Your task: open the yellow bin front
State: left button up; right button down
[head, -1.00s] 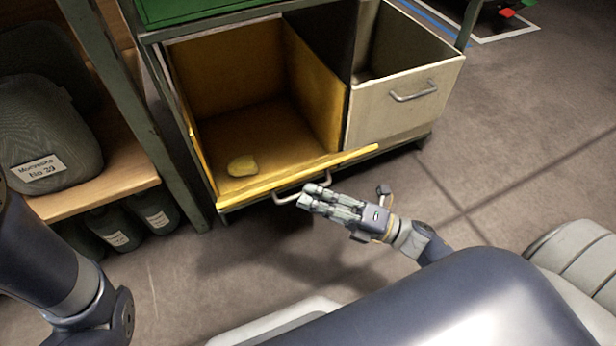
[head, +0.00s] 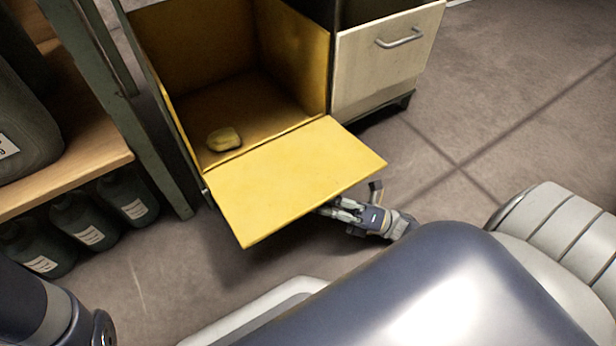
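The yellow bin front (head: 290,180) is folded down and outward, its inner face up, sloping toward me. The yellow bin (head: 215,50) behind it stands open, with a small yellow lump (head: 224,139) on its floor. My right gripper (head: 338,210) is at the lower right edge of the front, with its fingertips partly under the panel. The front's handle is hidden beneath the panel, so I cannot see whether the fingers hold it. My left gripper is out of view; only part of my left arm shows at the lower left.
A cream bin (head: 388,55) with a metal handle stands to the right of the yellow bin. A green post (head: 125,110) and a wooden shelf (head: 75,160) with dark labelled containers (head: 90,215) stand at the left. The floor (head: 520,110) at the right is clear.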

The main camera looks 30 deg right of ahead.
jog(key=shift+w+d+r, duration=0.1)
jog(key=shift+w+d, duration=0.15)
jog(key=shift+w, duration=0.15)
jog(key=c, duration=1.7)
grip_release()
jog(key=shift+s, duration=0.1)
notch_tip(320, 180, up, 10)
